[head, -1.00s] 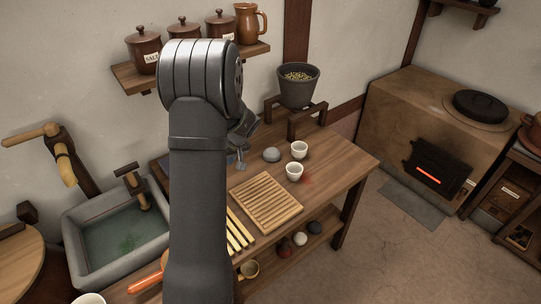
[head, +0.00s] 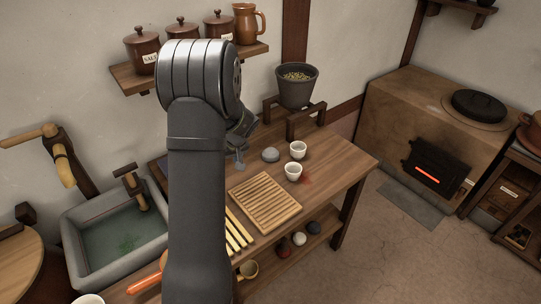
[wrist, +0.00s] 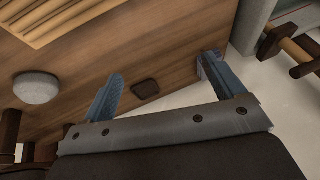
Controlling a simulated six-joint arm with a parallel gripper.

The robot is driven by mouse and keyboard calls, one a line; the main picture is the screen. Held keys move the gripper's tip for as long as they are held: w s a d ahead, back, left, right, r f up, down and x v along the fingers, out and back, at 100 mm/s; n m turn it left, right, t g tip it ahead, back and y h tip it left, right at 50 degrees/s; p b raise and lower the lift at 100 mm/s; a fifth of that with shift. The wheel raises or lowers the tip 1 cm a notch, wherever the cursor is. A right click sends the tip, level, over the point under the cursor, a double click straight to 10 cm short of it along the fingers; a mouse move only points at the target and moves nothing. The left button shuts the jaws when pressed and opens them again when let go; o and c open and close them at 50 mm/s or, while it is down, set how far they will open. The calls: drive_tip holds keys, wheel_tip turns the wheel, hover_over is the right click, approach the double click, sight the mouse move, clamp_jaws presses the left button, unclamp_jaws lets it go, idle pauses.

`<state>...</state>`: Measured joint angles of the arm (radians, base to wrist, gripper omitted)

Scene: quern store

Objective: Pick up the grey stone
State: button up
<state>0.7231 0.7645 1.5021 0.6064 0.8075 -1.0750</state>
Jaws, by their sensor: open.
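The grey stone (head: 270,155) is a small rounded lump on the wooden table, left of two white cups. In the wrist view the stone (wrist: 37,87) shows pale and domed at the left, outside the jaws. My gripper (head: 241,165) is partly hidden behind my own arm in the head view, a little left of the stone. In the wrist view my gripper (wrist: 158,75) has its two blue-grey fingers wide apart, with nothing held between them. A small dark square piece (wrist: 146,89) shows on the table beyond the fingers.
Two white cups (head: 298,149) (head: 293,172) stand right of the stone, with a red patch beside the nearer one. A slatted wooden board (head: 265,201) lies in front. A grain-filled pot (head: 297,86) stands behind on a wooden stand. A stone sink (head: 115,240) is at the left.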

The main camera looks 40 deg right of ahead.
drive_tip(key=d, duration=0.1)
drive_tip(key=m+g+h, duration=0.2)
drive_tip(key=m+h, duration=0.5)
drive_tip(key=m, duration=0.4)
approach(270, 152)
drive_tip(key=x, duration=0.5)
drive_tip(key=shift+w+f, duration=0.25)
drive_tip(key=shift+f, duration=0.05)
drive_tip(key=shift+x, duration=2.65)
drive_tip(key=shift+s, duration=0.15)
drive_tip(key=c, duration=1.3)
drive_tip(key=shift+d, duration=0.1)
